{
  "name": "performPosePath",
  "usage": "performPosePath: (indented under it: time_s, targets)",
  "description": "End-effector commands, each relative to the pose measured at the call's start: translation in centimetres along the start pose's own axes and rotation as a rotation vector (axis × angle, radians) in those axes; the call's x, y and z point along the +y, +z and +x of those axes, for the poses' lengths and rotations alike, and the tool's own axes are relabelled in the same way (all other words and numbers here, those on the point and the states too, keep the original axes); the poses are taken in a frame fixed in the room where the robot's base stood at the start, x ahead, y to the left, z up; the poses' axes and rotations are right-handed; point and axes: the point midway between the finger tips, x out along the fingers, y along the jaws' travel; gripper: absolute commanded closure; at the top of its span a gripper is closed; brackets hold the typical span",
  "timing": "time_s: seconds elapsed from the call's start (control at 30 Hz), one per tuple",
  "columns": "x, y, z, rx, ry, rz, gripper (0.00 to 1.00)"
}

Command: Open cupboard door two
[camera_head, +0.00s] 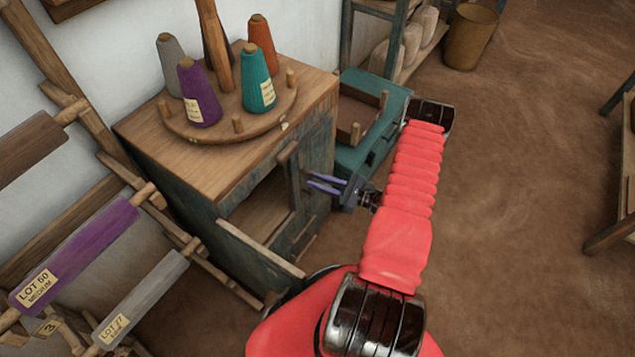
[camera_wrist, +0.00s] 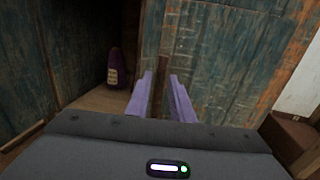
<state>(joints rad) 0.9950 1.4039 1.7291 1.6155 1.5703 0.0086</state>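The cupboard (camera_head: 190,160) has a wooden top and worn teal sides. Its right door (camera_head: 313,205) is teal and seems to stand part open, with its brown edge toward the opening. The left door (camera_head: 258,262) stands swung outward, its top edge showing. No number is readable on either, so I cannot tell which is door two. My gripper (camera_head: 312,181) is at the right door, its purple fingers apart. In the wrist view, the fingers (camera_wrist: 161,92) point at the teal door face (camera_wrist: 225,60), with a dark brown upright strip between them. Contact cannot be told.
A purple cone (camera_wrist: 115,68) stands inside the dark cupboard. A round rack (camera_head: 230,120) with several yarn cones sits on top. A teal chest (camera_head: 365,150) stands right of the cupboard. Labelled rollers (camera_head: 75,255) lie at the left.

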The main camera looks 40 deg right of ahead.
Motion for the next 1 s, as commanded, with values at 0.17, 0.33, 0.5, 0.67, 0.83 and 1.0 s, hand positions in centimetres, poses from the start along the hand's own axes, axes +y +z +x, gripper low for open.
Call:
performPosePath:
  time_s: [0.17, 0.33, 0.5, 0.67, 0.83, 1.0]
  targets:
    - [0.01, 0.00, -0.01, 0.000, 0.000, 0.000, 0.92]
    - [0.03, 0.00, -0.01, 0.000, 0.001, 0.000, 1.00]
    - [0.06, 0.00, 0.00, 0.000, 0.001, 0.001, 1.00]
    - [0.07, -0.01, 0.01, 0.000, 0.002, 0.001, 1.00]
    - [0.27, -0.01, 0.04, -0.001, 0.007, 0.002, 1.00]
    - [0.13, -0.04, -0.19, -0.001, 0.028, 0.002, 1.00]
